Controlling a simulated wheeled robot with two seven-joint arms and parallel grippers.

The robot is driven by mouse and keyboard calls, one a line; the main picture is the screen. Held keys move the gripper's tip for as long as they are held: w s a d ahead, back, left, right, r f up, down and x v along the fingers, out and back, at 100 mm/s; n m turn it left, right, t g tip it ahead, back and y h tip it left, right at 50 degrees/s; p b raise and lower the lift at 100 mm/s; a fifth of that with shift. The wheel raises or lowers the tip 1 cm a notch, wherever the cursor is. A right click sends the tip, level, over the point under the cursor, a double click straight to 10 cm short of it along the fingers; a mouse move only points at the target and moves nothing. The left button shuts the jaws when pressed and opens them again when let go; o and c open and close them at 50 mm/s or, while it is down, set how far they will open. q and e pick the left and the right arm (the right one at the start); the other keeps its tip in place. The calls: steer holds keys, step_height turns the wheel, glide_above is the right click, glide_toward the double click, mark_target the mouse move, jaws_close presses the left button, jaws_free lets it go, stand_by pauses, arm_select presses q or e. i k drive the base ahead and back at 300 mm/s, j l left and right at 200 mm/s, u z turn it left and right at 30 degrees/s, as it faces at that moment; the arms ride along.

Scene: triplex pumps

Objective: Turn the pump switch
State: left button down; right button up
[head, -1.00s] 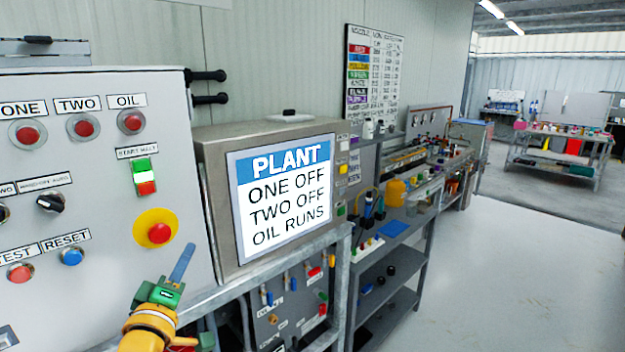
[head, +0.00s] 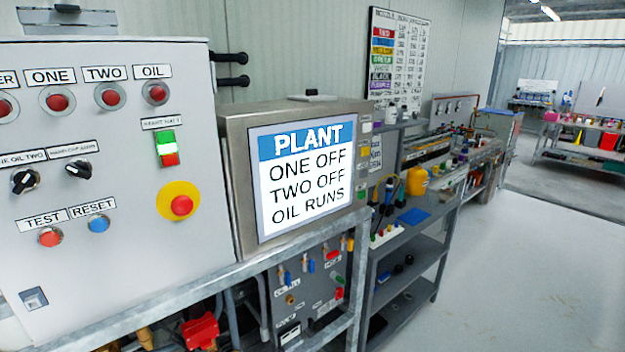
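The grey control panel (head: 120,260) fills the left of the head view. Two black rotary switches sit on it: one at the left (head: 25,181), under a partly readable label ending in "OIL TWO", and one to its right (head: 78,169), under a label I cannot read clearly. I cannot tell which is the pump switch. A screen (head: 306,178) beside the panel reads "PLANT, ONE OFF, TWO OFF, OIL RUNS". Neither of my grippers shows in this view.
The panel also holds red lamps (head: 109,96), a green and red start/halt button (head: 166,148), a red mushroom button on yellow (head: 181,205), and red test (head: 50,237) and blue reset (head: 98,224) buttons. A metal rail (head: 190,288) runs below. The floor (head: 530,270) at right is clear.

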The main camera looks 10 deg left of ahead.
mark_target(25, 178)
steer(key=u, duration=1.4)
